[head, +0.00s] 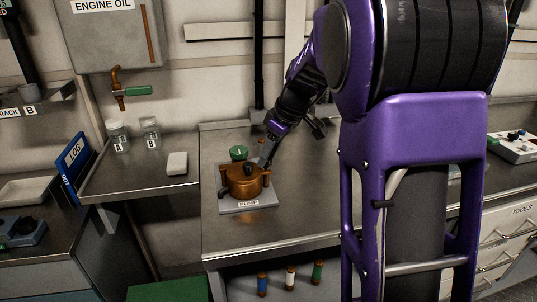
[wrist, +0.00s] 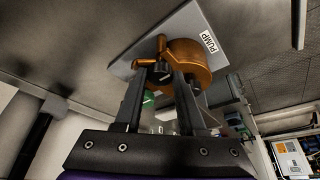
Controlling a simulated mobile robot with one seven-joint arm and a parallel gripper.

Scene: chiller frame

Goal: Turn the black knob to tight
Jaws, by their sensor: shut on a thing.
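The copper-brown pump (head: 243,184) sits on a grey plate labelled PUMP (head: 240,207) on the steel bench. A black knob (wrist: 161,76) shows between my fingertips in the wrist view, against the pump's body. My gripper (wrist: 160,71) is shut on it, with one finger on each side. In the head view my gripper (head: 261,163) comes down to the pump from the upper right. I cannot read any tight mark or the knob's angle; the fingers partly hide it.
A green cap (head: 239,153) stands just behind the pump. A white block (head: 177,163), jars A (head: 118,136) and B (head: 150,134), and a blue log book (head: 73,160) are to the left. The bench front is clear. Several small bottles stand on the shelf below.

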